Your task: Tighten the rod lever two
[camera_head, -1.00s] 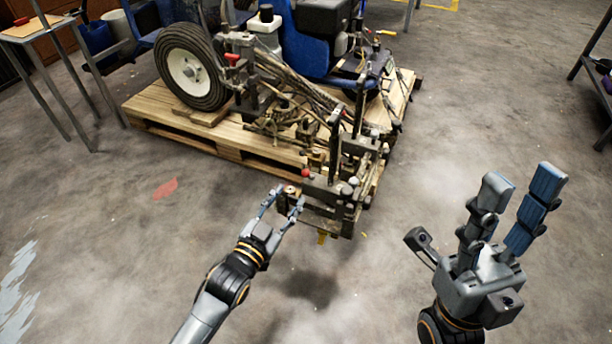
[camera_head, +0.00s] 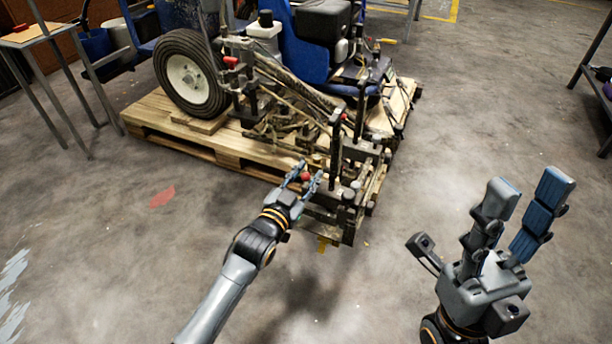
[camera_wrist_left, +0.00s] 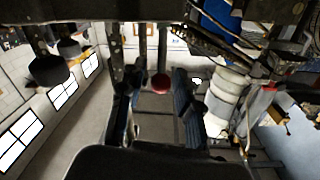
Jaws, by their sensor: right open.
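The line striper (camera_head: 300,90) sits on a wooden pallet, with its rod assembly projecting toward me. A red-knobbed lever (camera_head: 305,176) stands at the near end of that assembly. My left gripper (camera_head: 306,182) is at this knob, with its fingers spread on either side. In the left wrist view, the red knob (camera_wrist_left: 161,83) shows between the two fingers (camera_wrist_left: 157,100), with gaps visible beside it. Another red-knobbed lever (camera_head: 231,61) is near the wheel. I cannot tell which lever is number two. My right gripper (camera_head: 515,225) is open and empty, away from the machine.
The wooden pallet (camera_head: 170,133) lies under the machine. A table (camera_head: 32,36) is at upper left and a shelf (camera_head: 598,85) at the right edge. The near floor is clear.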

